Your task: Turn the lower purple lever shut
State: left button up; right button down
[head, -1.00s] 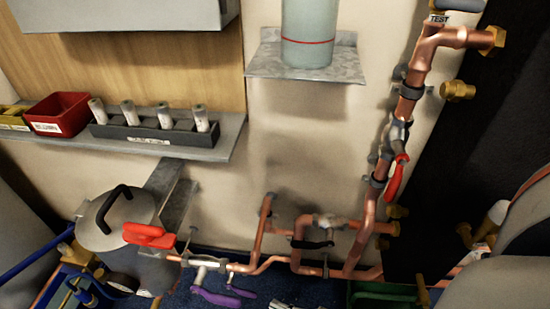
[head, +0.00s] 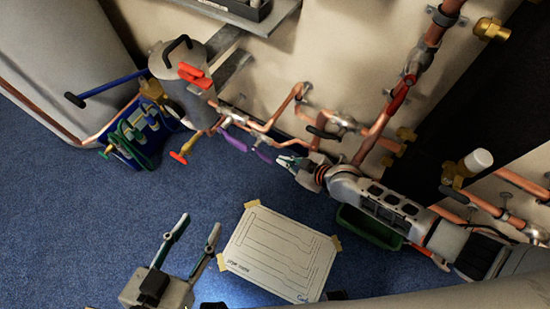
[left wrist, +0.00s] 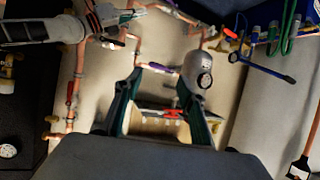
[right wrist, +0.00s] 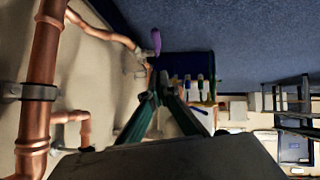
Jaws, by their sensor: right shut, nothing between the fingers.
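Two purple levers hang from the copper pipework by the wall: a left one (head: 235,141) and a right one (head: 262,156) in the head view. I cannot tell for sure which is the lower. A purple lever (right wrist: 155,41) shows beyond my right fingertips in the right wrist view, apart from them. One also shows in the left wrist view (left wrist: 158,69). My right gripper (head: 284,163) is shut and empty, just right of the right purple lever; contact there is unclear. My left gripper (head: 200,228) is open and empty over the blue floor, well away from the levers.
A grey canister with a red handle (head: 194,75) stands left of the levers. A red lever (head: 400,95) and a black lever (head: 323,133) sit on nearby pipes. A blue tool holder (head: 150,128) and a taped paper drawing (head: 280,252) are on the floor.

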jog(key=b, duration=0.4)
send_near(264, 156)
jog(key=w+a, duration=0.1)
jog(key=a, duration=0.2)
jog(key=f, duration=0.1)
jog(key=w+f+b, duration=0.1)
jog(key=f+b, duration=0.1)
jog(key=shift+w+a+f, duration=0.2)
jog(key=shift+w+f, duration=0.15)
jog(key=shift+w, duration=0.2)
pick_arm(q)
jog(key=s+d+f+n+h, duration=0.1)
jog(key=s+d+n, duration=0.1)
jog(key=d+n, duration=0.5)
jog(key=shift+t, duration=0.4)
pick_arm(e)
jog(key=shift+r, duration=0.1)
pick_arm(q)
jog(key=shift+d, duration=0.1)
jog(key=shift+w+r, duration=0.1)
jog(key=shift+w, duration=0.05)
